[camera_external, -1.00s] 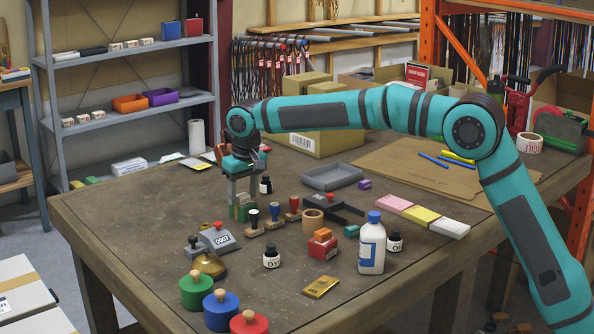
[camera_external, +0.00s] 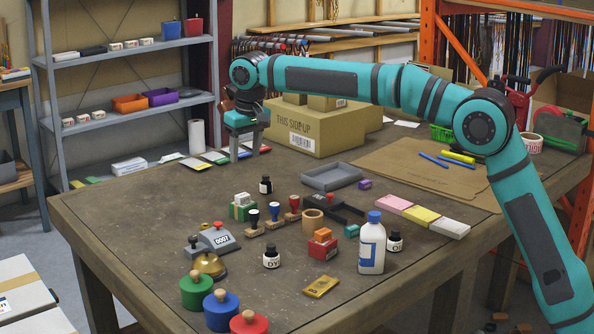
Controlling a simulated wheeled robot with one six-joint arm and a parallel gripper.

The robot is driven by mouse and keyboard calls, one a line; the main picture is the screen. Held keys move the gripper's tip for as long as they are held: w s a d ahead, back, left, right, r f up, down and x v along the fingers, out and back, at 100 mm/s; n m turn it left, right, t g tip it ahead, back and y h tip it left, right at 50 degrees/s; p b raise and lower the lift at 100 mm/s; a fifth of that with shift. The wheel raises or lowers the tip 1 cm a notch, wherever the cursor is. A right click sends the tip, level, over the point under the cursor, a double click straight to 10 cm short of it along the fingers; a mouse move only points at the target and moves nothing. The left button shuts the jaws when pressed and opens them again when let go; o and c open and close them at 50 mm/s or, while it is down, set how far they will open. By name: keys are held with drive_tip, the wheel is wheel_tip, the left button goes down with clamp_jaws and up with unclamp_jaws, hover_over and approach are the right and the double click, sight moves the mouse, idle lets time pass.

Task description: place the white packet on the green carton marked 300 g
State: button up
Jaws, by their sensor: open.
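A small green-and-white carton (camera_external: 243,213) stands on the table left of the hand stamps; its marking is too small to read. A small white block (camera_external: 242,199), apparently the white packet, rests on top of it, touching it. My gripper (camera_external: 240,158) is open, with its fingers pointing down. In the picture it is above and behind the carton, clear of it, near the table's far left edge.
Several hand stamps (camera_external: 274,212) stand close right of the carton, and an ink bottle (camera_external: 266,185) behind it. A numbered grey device (camera_external: 217,240) is in front. A large cardboard box (camera_external: 312,133) stands at the back. The table's left part is clear.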

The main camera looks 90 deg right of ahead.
drive_tip(key=shift+r, duration=0.1)
drive_tip(key=s+a+r+n+t+h, duration=0.15)
drive_tip(key=s+a+r+t, duration=0.25)
drive_tip(key=s+a+r, duration=0.6)
drive_tip(key=s+a+r+n+t+y, duration=0.1)
drive_tip(key=s+a+r+n+t, duration=0.2)
drive_tip(key=s+a+r, duration=0.75)
drive_tip(key=s+a+f+n+t, duration=0.1)
drive_tip(key=s+a+f+t, duration=0.1)
drive_tip(key=s+a, duration=0.4)
drive_tip(key=s+a+f+n+t+y, duration=0.1)
drive_tip(key=s+a+t, duration=0.3)
drive_tip(key=s, duration=0.9)
drive_tip(key=s+a+f+n+t, duration=0.2)
drive_tip(key=s+a+f+t, duration=0.1)
drive_tip(key=s+a, duration=0.5)
drive_tip(key=s, duration=0.2)
drive_tip(key=shift+s+f+y, duration=0.15)
drive_tip(key=shift+s+y, duration=0.2)
